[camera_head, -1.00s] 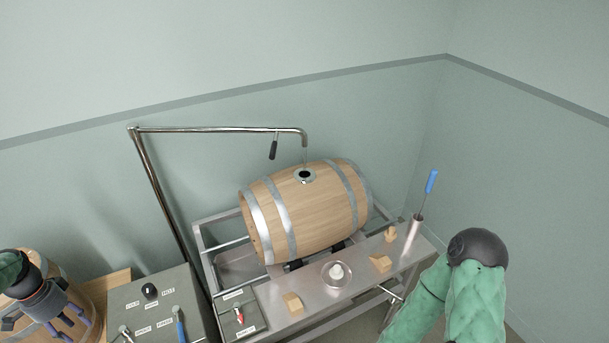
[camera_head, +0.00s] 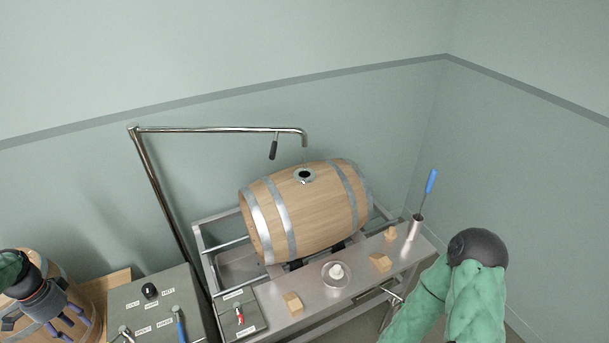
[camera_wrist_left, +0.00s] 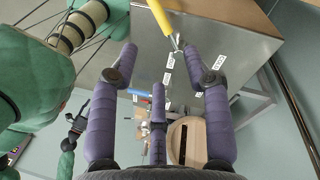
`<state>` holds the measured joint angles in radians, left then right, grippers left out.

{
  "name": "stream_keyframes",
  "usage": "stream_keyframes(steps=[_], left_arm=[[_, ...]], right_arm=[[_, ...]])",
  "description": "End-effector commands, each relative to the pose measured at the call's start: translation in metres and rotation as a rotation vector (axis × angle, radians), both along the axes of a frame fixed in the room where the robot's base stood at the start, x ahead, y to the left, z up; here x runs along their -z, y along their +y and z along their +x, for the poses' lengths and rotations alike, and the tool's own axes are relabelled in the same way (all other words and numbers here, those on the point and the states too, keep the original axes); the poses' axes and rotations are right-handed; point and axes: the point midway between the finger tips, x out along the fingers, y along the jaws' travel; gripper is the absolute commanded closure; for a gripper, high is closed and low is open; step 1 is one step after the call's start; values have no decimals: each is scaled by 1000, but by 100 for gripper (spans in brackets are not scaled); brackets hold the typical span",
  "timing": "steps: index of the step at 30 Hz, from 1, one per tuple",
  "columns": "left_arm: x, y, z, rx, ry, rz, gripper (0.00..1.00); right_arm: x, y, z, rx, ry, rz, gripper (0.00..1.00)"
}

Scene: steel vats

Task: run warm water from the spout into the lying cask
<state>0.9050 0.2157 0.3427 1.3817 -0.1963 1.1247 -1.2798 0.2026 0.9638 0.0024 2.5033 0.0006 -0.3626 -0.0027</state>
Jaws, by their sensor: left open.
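The lying cask (camera_head: 310,220), pale wood with grey hoops, rests on a steel stand with its bung hole (camera_head: 304,175) facing up. The steel spout (camera_head: 304,139) ends just above the hole. A faint thin line shows below its mouth; I cannot tell whether it is water. The grey control box (camera_head: 135,298) has a black knob (camera_head: 149,291) above small labels, and levers, one with a blue handle (camera_head: 180,328). My left gripper (camera_head: 66,326) is open and empty left of the box; its spread purple fingers also show in the left wrist view (camera_wrist_left: 160,70).
A second wooden cask (camera_head: 92,300) stands behind my left gripper. The steel bench (camera_head: 330,293) holds wooden blocks, a white bung on a round dish (camera_head: 337,277), a small switch box (camera_head: 240,310) and a blue-handled tool (camera_head: 431,183) in a cup. My right arm is at lower right.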

Motion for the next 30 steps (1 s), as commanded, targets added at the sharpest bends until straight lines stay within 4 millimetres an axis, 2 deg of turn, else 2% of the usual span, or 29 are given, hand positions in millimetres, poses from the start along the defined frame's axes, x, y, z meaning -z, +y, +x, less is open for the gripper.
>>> stream_keyframes(steps=[13, 18, 26, 30], left_arm=[[0, 0, 0, 0, 0, 0, 52], [0, 0, 0, 0, 0, 0, 100], [2, 2, 1, -24, 4, 2, 100], [9, 11, 5, -175, 35, 13, 100]], right_arm=[[0, 0, 0, 0, 0, 0, 63], [0, 0, 0, 0, 0, 0, 63], [3, 0, 0, 0, 0, 0, 63], [16, 0, 0, 0, 0, 0, 63]])
